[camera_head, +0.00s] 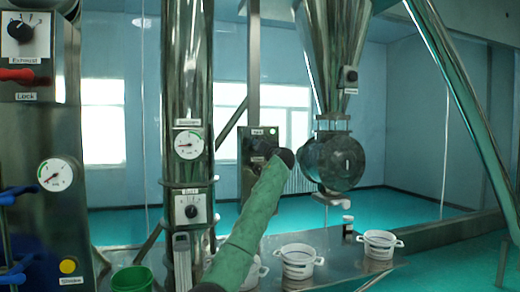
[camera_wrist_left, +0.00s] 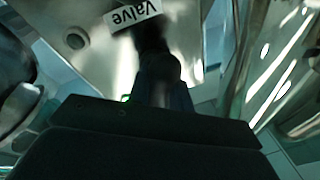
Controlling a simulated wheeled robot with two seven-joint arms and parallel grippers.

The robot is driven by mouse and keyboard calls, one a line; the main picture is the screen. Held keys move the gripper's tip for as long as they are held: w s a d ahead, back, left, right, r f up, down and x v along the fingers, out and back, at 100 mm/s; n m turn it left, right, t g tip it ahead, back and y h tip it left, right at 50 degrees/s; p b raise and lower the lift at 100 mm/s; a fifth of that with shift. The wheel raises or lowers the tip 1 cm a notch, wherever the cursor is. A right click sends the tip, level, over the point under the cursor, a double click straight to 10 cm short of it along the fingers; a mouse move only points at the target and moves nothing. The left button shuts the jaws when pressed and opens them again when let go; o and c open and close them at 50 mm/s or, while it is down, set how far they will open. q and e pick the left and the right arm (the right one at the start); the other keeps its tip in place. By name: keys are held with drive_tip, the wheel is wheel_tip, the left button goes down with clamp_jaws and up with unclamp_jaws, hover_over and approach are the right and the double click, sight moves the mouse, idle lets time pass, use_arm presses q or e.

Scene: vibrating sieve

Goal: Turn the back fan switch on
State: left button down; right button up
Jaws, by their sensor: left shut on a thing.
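A dark control panel (camera_head: 246,180) stands behind the middle column in the head view. It has a small label at its top and a pale green lamp (camera_head: 273,131). A green-tinted arm of mine rises from the bottom middle to this panel. Its dark end, my left gripper (camera_head: 270,148), is at the panel's face and hides most of its controls. In the left wrist view my left gripper (camera_wrist_left: 160,98) is shut on a dark knob (camera_wrist_left: 158,68) on a metal face, beside a "Valve" label (camera_wrist_left: 132,13). The knob's setting cannot be read. My right gripper is out of view.
A steel column (camera_head: 186,90) with a gauge and a dial stands left of the panel. A steel hopper (camera_head: 332,50) with a round housing is to the right. White pots (camera_head: 298,262) stand on the low platform. A control cabinet (camera_head: 35,130) is at far left.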

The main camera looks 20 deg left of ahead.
use_arm(q)
drive_tip(key=shift+r, duration=0.1)
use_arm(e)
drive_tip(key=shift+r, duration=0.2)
use_arm(q)
drive_tip(key=c, duration=1.3)
unclamp_jaws()
drive_tip(key=shift+d, duration=0.1)
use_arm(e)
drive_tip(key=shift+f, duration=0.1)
use_arm(q)
drive_tip(key=shift+s+d+f, duration=0.15)
drive_tip(key=shift+f, duration=0.05)
drive_tip(key=b+v, duration=0.3)
drive_tip(key=v, duration=0.4)
drive_tip(key=shift+s+d, duration=0.1)
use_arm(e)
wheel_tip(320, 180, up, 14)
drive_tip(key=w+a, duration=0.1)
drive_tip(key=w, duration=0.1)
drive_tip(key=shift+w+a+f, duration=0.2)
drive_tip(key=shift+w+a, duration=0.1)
